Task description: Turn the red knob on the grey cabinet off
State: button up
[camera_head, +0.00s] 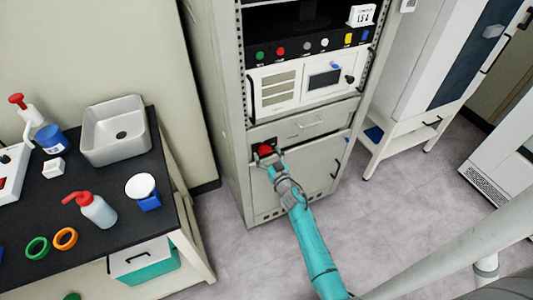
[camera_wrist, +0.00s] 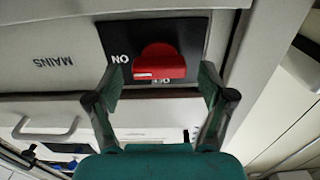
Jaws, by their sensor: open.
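The grey cabinet (camera_head: 232,130) stands in the middle of the head view. Its red knob (camera_head: 265,149) is on the lower front, partly hidden by my gripper. My gripper (camera_head: 277,162) is at the knob. In the wrist view its fingers (camera_wrist: 160,85) are spread, one on each side of the knob; contact cannot be told.
Above the knob are a drawer with a handle (camera_head: 310,124), a white instrument panel (camera_head: 277,89) and a row of coloured buttons. A dark bench with a sink (camera_head: 117,153) and bottles stands left. A white unit (camera_head: 417,60) stands right. Grey floor lies clear in front.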

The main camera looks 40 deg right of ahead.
jog(key=shift+w+d, duration=0.1)
jog(key=shift+w, duration=0.2)
jog(key=shift+c, duration=0.2)
jog(key=c, duration=1.1)
